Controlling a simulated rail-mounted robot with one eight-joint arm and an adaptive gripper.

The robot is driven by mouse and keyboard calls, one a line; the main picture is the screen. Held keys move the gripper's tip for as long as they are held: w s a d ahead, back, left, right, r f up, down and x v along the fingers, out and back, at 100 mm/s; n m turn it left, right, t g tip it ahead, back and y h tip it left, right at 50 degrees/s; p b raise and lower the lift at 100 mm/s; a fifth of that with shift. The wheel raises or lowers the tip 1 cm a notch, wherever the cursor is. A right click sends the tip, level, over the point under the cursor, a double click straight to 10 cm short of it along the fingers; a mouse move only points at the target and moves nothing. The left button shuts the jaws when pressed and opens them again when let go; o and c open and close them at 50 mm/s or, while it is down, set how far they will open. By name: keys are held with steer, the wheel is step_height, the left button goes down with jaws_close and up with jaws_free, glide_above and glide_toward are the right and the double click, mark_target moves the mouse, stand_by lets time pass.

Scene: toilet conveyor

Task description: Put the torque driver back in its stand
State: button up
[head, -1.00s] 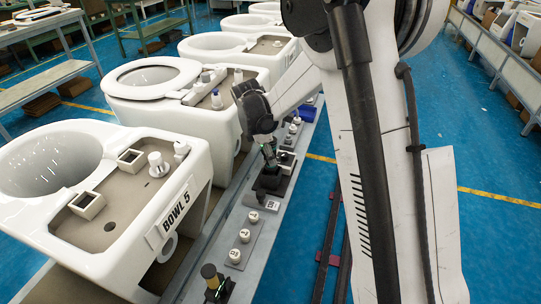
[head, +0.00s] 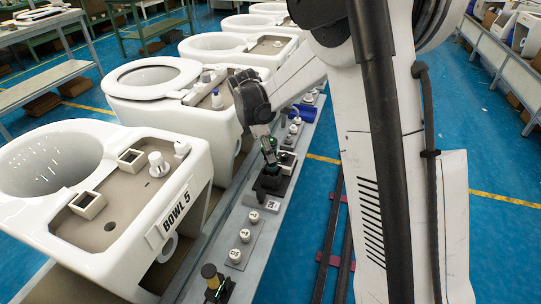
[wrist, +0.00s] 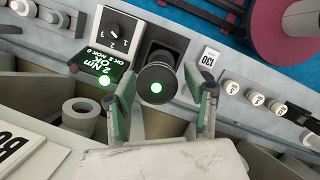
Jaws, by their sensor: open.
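My gripper (wrist: 163,92) is open, with one finger on each side of the driver and gaps visible. In the head view my gripper (head: 269,150) is above the black stand (head: 268,188) on the grey rail. The stand's dark frame (wrist: 178,50) shows just behind the driver in the wrist view. The driver appears to stand upright there, but its lower end and seating are hidden.
A green display (wrist: 100,68) reading 2 Nm and a dial box (wrist: 115,30) sit beside the stand. Numbered white buttons (head: 245,235) line the rail. An olive-capped tool (head: 209,271) stands nearer. The Bowl 5 toilet (head: 150,200) stands left of the rail.

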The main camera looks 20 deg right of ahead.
steer(key=v, duration=0.9)
steer(key=shift+s, duration=0.1)
steer(key=s+d+r+m+t+y+p, duration=0.25)
steer(key=s+r+m, duration=0.55)
steer(key=s+r, duration=0.5)
steer(key=s+f+m+t+p, duration=0.1)
steer(key=s+m+t, duration=0.3)
steer(key=s+m, duration=0.5)
steer(key=shift+s+d+f+t+y+p, duration=0.4)
steer(key=shift+s+d+f, duration=0.15)
steer(key=shift+s, duration=3.4)
